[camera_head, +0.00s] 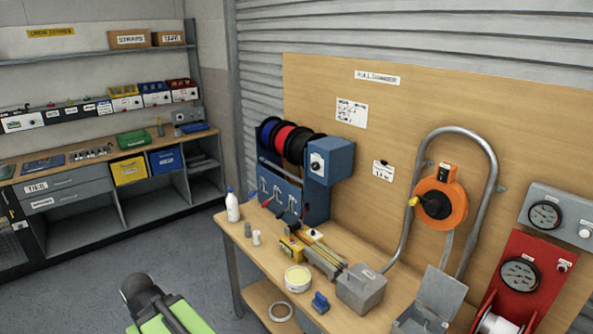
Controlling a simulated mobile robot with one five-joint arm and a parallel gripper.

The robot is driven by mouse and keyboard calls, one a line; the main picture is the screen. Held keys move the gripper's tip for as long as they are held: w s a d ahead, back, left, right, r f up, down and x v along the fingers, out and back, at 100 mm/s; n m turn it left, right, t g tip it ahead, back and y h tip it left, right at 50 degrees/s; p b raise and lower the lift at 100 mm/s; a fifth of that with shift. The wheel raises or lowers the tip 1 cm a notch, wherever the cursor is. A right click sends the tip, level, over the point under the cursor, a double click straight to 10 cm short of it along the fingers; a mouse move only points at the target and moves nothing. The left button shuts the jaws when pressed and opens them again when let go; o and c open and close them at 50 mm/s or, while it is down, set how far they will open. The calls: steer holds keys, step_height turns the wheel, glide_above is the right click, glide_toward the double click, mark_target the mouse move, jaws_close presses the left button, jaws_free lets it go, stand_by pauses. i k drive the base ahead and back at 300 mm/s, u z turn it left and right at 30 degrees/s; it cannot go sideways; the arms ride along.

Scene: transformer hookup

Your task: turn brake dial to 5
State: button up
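A blue reel unit (329,180) stands at the back left of the workbench. A round white dial (317,163) with a dark centre is on its front face; it is probably the brake dial. Its numbers and setting are too small to read. Wire spools in blue, red and black (284,138) sit to its left. My green and black arm shows at the bottom left, with a dark rounded end (140,287), well short of the bench and touching nothing. I cannot make out gripper fingers or whether they are open.
An orange reel with a crank (441,204) and red gauge panel (523,273) are at right. Floor between bench and left shelves is clear.

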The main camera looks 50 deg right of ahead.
mark_target(315, 166)
steer(key=u, duration=0.1)
steer(key=i, duration=1)
steer(key=u, duration=0.05)
